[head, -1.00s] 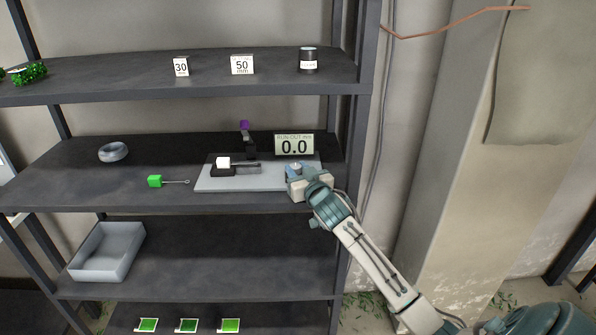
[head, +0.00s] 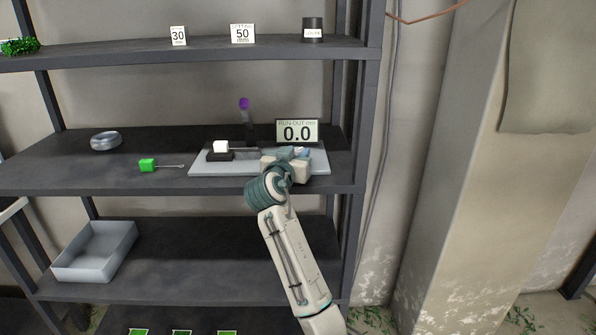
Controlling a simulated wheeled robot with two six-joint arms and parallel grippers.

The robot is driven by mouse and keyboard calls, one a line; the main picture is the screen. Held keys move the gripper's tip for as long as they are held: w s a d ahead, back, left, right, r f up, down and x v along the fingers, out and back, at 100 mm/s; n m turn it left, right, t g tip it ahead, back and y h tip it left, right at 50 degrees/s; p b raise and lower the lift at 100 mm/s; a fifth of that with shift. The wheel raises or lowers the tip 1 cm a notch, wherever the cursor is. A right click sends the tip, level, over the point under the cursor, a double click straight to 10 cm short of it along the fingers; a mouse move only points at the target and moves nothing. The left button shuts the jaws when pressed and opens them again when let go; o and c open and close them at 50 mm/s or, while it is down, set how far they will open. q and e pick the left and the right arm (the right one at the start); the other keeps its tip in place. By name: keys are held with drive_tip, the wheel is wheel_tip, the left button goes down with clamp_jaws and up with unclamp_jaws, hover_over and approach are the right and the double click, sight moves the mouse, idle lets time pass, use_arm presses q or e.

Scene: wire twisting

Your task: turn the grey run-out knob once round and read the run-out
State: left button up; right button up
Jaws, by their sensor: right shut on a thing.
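The run-out fixture has a light grey base plate (head: 225,168) on the middle shelf. A white block (head: 221,146) sits on a dark support at its left, with a thin rod running right. A dark post with a purple top (head: 244,103) stands behind. The run-out display (head: 297,132) reads 0.0. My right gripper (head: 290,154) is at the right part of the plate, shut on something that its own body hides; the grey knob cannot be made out. My left gripper is not in view.
A green-handled tool (head: 148,165) and a grey ring (head: 106,141) lie on the shelf to the left. A grey bin (head: 95,252) stands on the shelf below. The upper shelf (head: 130,58) overhangs, with a rack post (head: 362,120) at right.

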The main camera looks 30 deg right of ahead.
drive_tip(key=shift+w+f+m+g+h+b, duration=0.1)
drive_tip(key=shift+m+g+h+b, duration=0.35)
drive_tip(key=shift+b, duration=0.2)
drive_tip(key=shift+w+f+m+g+h+b, duration=0.1)
drive_tip(key=shift+m+g+h+b, duration=0.2)
drive_tip(key=shift+g+b, duration=0.3)
drive_tip(key=shift+a+r+m+g+b, duration=0.1)
drive_tip(key=shift+m+g+b, duration=0.25)
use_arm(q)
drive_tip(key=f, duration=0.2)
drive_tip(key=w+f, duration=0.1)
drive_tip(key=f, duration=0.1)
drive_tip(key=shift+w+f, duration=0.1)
use_arm(e)
drive_tip(key=shift+r+h, duration=0.1)
drive_tip(key=shift+h, duration=0.15)
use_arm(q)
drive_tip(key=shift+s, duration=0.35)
use_arm(e)
drive_tip(key=o, duration=1)
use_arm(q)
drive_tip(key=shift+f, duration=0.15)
